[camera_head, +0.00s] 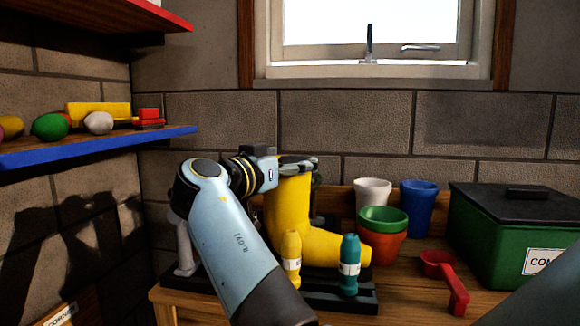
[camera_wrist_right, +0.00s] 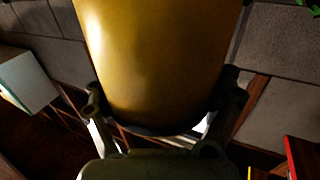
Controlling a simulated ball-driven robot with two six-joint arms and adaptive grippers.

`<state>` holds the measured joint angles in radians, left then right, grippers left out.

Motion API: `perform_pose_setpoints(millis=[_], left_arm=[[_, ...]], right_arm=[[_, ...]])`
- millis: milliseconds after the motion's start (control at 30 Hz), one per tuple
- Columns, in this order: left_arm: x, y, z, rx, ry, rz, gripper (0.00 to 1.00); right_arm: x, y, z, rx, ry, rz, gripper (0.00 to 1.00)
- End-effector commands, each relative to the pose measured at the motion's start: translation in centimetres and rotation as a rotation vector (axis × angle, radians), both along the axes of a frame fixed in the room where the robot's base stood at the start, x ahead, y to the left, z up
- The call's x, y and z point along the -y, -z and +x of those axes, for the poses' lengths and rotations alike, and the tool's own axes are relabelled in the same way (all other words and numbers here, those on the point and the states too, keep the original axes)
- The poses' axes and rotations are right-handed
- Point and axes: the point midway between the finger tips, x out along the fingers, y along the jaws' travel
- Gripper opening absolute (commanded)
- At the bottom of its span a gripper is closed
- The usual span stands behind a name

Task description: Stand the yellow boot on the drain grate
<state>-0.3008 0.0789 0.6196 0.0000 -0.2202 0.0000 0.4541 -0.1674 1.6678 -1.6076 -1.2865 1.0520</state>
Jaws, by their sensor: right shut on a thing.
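The yellow boot (camera_head: 288,212) is upright in the head view, its toe pointing right. My right gripper (camera_head: 298,164) is shut on the top of its shaft. In the right wrist view the boot (camera_wrist_right: 155,60) fills the space between the fingers of the right gripper (camera_wrist_right: 165,112). A dark, low base (camera_head: 340,299), which looks like the drain grate, lies beneath the boot. The bottles and my arm hide part of it, and I cannot tell whether the sole touches it. My left gripper is not in view.
A yellow bottle (camera_head: 291,258) and a teal bottle (camera_head: 349,264) stand in front of the boot. Stacked green and orange pots (camera_head: 382,248), a white cup (camera_head: 372,194), a blue cup (camera_head: 419,206), a red scoop (camera_head: 448,280) and a green lidded bin (camera_head: 500,237) stand to the right.

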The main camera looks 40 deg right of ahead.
Motion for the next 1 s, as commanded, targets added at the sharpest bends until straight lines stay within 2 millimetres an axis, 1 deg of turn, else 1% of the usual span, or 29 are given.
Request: perform_pose_setpoints(millis=[100,333,433,467,500,600,900,1000], left_arm=[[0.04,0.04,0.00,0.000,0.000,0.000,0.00],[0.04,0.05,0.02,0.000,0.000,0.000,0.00],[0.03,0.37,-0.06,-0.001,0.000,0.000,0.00],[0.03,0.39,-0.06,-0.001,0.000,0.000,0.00],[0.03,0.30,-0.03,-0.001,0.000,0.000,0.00],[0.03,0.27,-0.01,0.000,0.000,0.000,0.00],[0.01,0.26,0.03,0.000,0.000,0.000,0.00],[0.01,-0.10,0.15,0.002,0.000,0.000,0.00]], right_arm=[[0.03,0.47,-0.01,0.004,0.000,-0.003,0.25],[0.03,0.46,-0.01,0.004,0.000,-0.003,0.25],[0.02,0.75,0.00,0.004,0.000,-0.002,0.25],[0.00,0.90,0.00,0.001,0.000,0.000,0.84],[0.00,0.82,-0.01,0.001,0.000,0.000,0.89],[0.00,0.78,-0.01,0.001,0.000,0.000,1.00],[0.00,0.76,-0.01,0.001,0.000,0.000,1.00],[0.00,0.44,-0.01,0.002,0.000,0.001,1.00]])
